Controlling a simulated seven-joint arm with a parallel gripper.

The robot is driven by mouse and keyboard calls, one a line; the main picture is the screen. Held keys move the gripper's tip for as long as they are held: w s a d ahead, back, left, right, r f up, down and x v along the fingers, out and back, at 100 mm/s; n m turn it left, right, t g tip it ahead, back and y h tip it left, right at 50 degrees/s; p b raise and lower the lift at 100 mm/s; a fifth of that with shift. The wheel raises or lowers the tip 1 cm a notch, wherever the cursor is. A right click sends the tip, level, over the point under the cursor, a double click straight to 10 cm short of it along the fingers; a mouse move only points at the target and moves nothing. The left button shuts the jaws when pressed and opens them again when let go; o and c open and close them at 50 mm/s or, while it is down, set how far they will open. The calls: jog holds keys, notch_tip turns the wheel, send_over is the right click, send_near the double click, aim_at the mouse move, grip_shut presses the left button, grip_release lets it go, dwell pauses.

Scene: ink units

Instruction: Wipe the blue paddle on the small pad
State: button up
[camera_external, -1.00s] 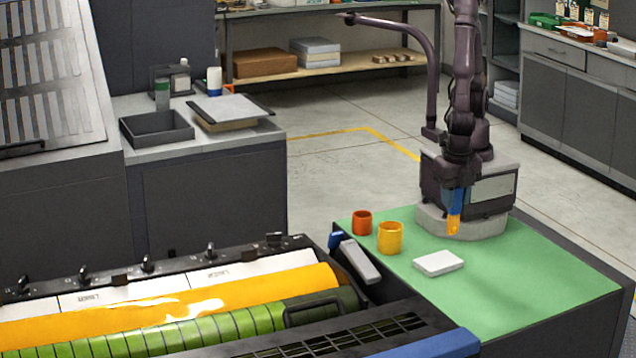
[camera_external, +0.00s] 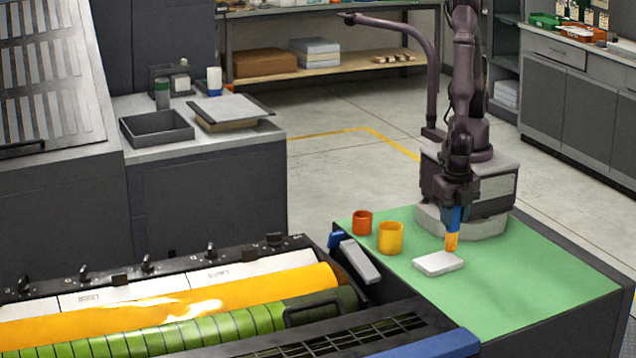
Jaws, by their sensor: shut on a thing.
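My gripper (camera_external: 456,194) points down over the green table top and is shut on the blue paddle (camera_external: 454,217). The lower end of the paddle is coated orange-yellow, like ink. This end is at the far right edge of the small white pad (camera_external: 438,263). I cannot tell whether it touches the pad or is just above it. The pad lies flat on the green top, and its visible surface looks clean.
A yellow cup (camera_external: 390,239) and a smaller red-orange cup (camera_external: 362,223) stand left of the pad. A grey tool with a blue end (camera_external: 358,260) lies at the table's left edge. The press with its orange roller (camera_external: 190,305) is at the front left. The right of the green top (camera_external: 540,270) is clear.

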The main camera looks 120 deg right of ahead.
jog(key=shift+f, duration=0.6)
dwell(0.5)
jog(key=shift+w, duration=0.1)
jog(key=shift+w+a, duration=0.2)
jog(key=shift+w, duration=2.9)
jog(key=shift+s+d, duration=0.15)
jog(key=shift+s, duration=1.45)
jog(key=shift+s+d, duration=0.1)
jog(key=shift+s, duration=1.5)
jog(key=shift+w+a, duration=0.15)
jog(key=shift+w, duration=1.45)
jog(key=shift+w+a, duration=0.1)
jog(key=shift+w, duration=1.5)
jog(key=shift+s+d, duration=0.2)
jog(key=shift+s, duration=3)
jog(key=shift+r, duration=3)
